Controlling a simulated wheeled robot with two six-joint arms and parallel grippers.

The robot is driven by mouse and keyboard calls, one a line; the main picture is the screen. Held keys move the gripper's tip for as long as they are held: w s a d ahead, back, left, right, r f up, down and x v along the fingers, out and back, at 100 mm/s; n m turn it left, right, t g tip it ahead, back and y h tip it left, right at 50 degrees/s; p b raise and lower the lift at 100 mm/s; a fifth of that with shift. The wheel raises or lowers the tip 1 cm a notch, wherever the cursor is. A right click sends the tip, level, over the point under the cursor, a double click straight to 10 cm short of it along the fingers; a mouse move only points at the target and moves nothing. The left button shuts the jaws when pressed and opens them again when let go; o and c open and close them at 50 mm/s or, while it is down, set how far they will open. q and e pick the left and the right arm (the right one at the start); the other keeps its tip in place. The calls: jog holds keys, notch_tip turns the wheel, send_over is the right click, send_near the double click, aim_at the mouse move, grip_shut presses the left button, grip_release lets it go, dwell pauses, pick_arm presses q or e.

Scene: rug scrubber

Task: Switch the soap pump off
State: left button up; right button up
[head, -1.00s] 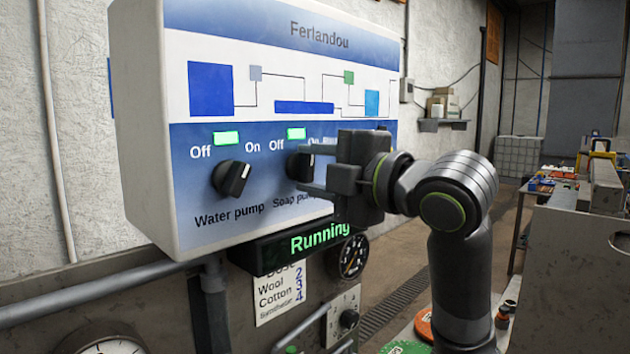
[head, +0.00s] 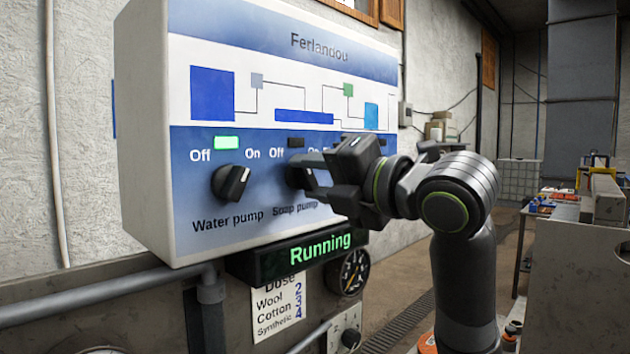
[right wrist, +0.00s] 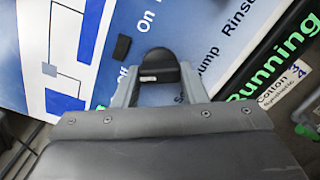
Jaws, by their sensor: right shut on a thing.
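The soap pump knob (head: 296,178) is a black dial on the control panel, partly hidden behind my right gripper (head: 306,172). The right wrist view shows the knob (right wrist: 160,66) between the two grey fingers of the gripper (right wrist: 158,82), which is shut on it. The small lamp (head: 296,142) above the soap pump knob is dark. Its "Off" label shows to the left of the knob; "On" is partly covered by the gripper. My left gripper is not in view.
The water pump knob (head: 232,182) is close on the left, under a lit green lamp (head: 227,142). A display reading "Running" (head: 318,252) juts out below the panel.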

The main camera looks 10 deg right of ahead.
jog(key=shift+f, duration=0.1)
dwell(0.3)
jog(key=o, duration=1)
jog(key=b+v, duration=0.5)
jog(key=v, duration=1.2)
jog(key=shift+s, duration=0.25)
jog(key=shift+d, duration=0.1)
